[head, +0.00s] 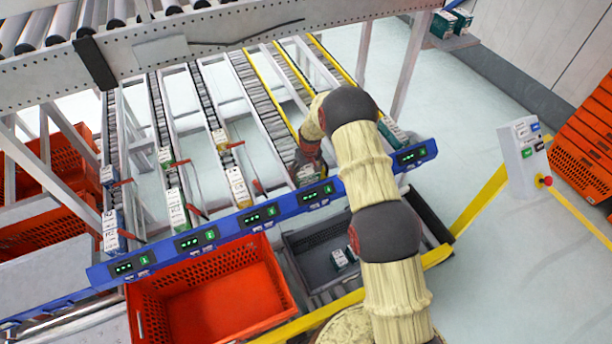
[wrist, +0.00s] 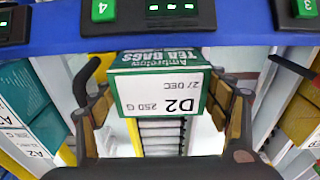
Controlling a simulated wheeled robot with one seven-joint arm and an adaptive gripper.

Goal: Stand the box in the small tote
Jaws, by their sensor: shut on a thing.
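The box (wrist: 160,88) is green and white, with the words tea bags, D2 and 250 G upside down in the wrist view. My gripper (wrist: 163,105) is shut on its left and right sides, with roller lane visible below it. In the head view my gripper (head: 310,160) is at the front end of a roller lane, just behind the blue rail, and my arm partly hides it. The small tote (head: 296,262) is dark grey and stands in front of the rail.
A larger orange tote (head: 150,310) stands left of the grey one and looks empty. The blue rail (head: 225,226) with lit displays runs between lanes and totes. Other boxes (head: 176,210) sit in neighbouring lanes. A control post (head: 522,150) stands at right.

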